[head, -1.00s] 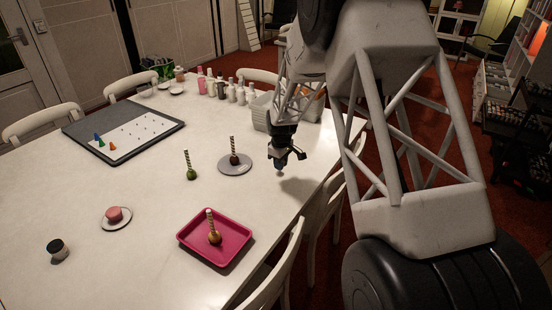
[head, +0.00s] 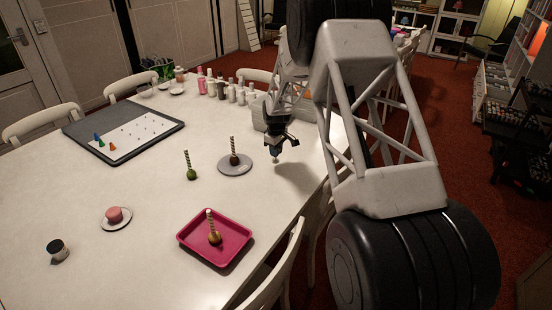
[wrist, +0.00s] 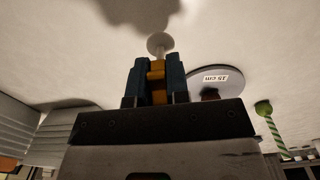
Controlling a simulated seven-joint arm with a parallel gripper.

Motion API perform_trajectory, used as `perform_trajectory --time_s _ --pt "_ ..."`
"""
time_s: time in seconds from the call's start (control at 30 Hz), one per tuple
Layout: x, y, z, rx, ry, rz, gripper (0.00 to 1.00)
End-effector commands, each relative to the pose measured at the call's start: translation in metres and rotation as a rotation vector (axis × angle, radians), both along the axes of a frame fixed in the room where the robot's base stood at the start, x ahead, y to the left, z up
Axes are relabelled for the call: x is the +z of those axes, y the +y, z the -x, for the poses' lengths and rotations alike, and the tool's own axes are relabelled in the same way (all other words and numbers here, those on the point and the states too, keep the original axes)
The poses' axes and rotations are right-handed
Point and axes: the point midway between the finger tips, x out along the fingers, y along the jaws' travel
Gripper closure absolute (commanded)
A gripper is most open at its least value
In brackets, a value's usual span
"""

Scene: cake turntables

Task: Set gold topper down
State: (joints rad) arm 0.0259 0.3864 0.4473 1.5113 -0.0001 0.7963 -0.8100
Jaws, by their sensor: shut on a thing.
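My gripper (head: 276,156) hangs over the table's right part, to the right of the grey turntable (head: 236,170). In the wrist view its two blue fingers (wrist: 156,80) are shut on the gold topper (wrist: 157,78). The topper's gold part is between the fingers, and a pale round end (wrist: 159,43) sticks out beyond them. In the head view this pale end points down, seemingly just above the white table (head: 150,205); contact cannot be told.
A dark ball with a striped stick (head: 234,158) stands on the turntable. A green one (head: 191,173) stands left of it. A brownish-gold one (head: 213,237) is in the pink tray (head: 238,262). Bottles (head: 220,88) and a grey bin (head: 259,112) stand behind.

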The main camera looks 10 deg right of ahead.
Motion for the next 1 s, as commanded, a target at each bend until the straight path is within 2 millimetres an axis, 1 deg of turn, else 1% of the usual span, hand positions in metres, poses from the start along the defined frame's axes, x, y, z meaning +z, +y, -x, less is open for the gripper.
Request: perform_trajectory --time_s 0.17,0.27,0.5,0.6,1.0 --pt "0.000 0.000 0.000 0.000 0.000 0.000 1.00" --pt "-0.004 0.000 0.000 0.000 0.001 0.000 1.00" --pt "-0.028 0.000 0.001 0.000 0.003 0.000 1.00" --pt "-0.034 0.000 0.000 0.000 0.001 -0.001 1.00" --pt "-0.037 0.000 0.000 0.000 0.000 0.000 1.00"
